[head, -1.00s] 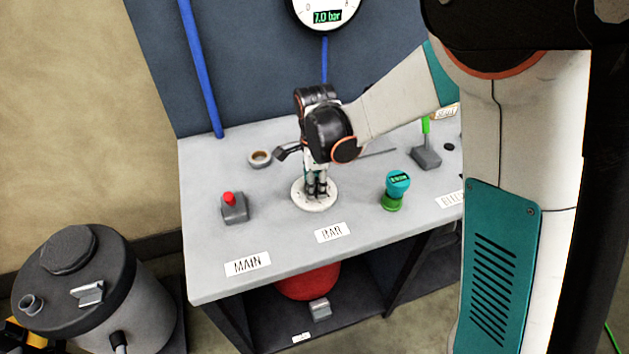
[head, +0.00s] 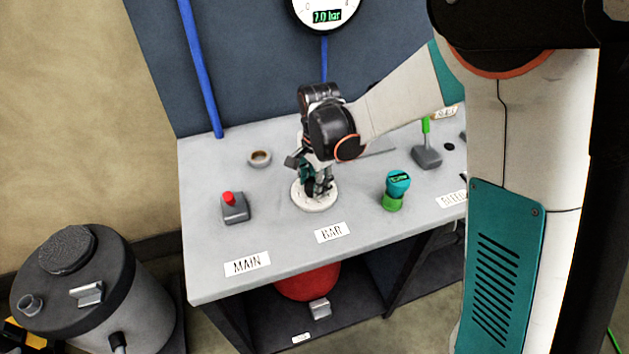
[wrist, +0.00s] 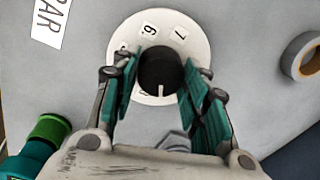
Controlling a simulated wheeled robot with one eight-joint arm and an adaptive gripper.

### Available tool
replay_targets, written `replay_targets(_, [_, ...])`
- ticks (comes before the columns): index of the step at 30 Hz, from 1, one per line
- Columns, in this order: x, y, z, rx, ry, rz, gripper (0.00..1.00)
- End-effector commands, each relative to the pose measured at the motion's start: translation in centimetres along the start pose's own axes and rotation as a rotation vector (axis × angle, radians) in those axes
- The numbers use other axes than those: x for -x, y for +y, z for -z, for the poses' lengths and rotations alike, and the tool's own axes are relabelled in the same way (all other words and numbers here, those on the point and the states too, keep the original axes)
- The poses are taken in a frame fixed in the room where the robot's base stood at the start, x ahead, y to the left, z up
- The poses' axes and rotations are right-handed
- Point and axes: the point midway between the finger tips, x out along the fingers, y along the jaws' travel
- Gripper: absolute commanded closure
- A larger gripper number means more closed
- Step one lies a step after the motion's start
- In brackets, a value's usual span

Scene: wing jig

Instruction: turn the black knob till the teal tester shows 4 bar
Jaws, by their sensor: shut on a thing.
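The black knob (wrist: 160,70) sits on a round white dial (wrist: 190,35) with printed numbers, 6 and 7 among them; a white mark on the knob points toward my wrist. My gripper (wrist: 163,82) is shut on the knob, one teal-padded finger on each side.
A wall gauge (head: 326,12) reads about 7.0 bar. A grey box with a red button (head: 234,207) stands left of the dial. A tape roll (head: 259,158) lies behind, and a green-handled lever (head: 426,150) stands at right. The bench front between the labels is clear.

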Motion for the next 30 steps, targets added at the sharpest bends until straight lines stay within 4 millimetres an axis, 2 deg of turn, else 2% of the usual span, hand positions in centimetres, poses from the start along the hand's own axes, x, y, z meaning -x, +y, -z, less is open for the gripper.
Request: replay_targets(30, [-0.05,-0.13,0.12,0.961,-0.06,-0.001,0.83])
